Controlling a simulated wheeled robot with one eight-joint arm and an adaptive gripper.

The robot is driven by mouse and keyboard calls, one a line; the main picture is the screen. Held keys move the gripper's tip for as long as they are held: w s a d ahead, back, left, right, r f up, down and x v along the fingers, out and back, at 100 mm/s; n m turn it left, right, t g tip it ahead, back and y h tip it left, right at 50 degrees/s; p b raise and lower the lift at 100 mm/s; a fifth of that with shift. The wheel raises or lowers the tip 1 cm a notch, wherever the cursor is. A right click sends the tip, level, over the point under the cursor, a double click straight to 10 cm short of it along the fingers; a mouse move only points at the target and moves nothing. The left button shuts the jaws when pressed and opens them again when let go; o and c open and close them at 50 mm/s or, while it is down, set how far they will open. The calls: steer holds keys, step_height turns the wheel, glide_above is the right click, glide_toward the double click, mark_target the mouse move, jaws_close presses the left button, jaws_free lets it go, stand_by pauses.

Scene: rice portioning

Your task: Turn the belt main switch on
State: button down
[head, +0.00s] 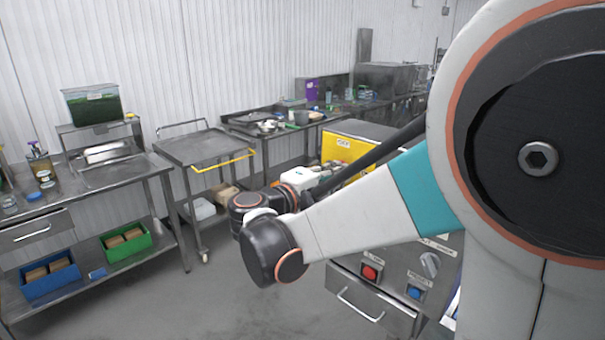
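My arm reaches leftward across the picture, in front of the panel's upper part.
A drawer (360,306) with a bar handle is under the panel. A yellow-fronted machine (345,147) stands behind my arm. A steel cart (190,149) and a bench with blue (48,287) and green bins (128,246) are at the left. The floor (230,290) between is clear.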

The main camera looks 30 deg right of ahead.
steer(key=c, duration=1.6)
jaws_free()
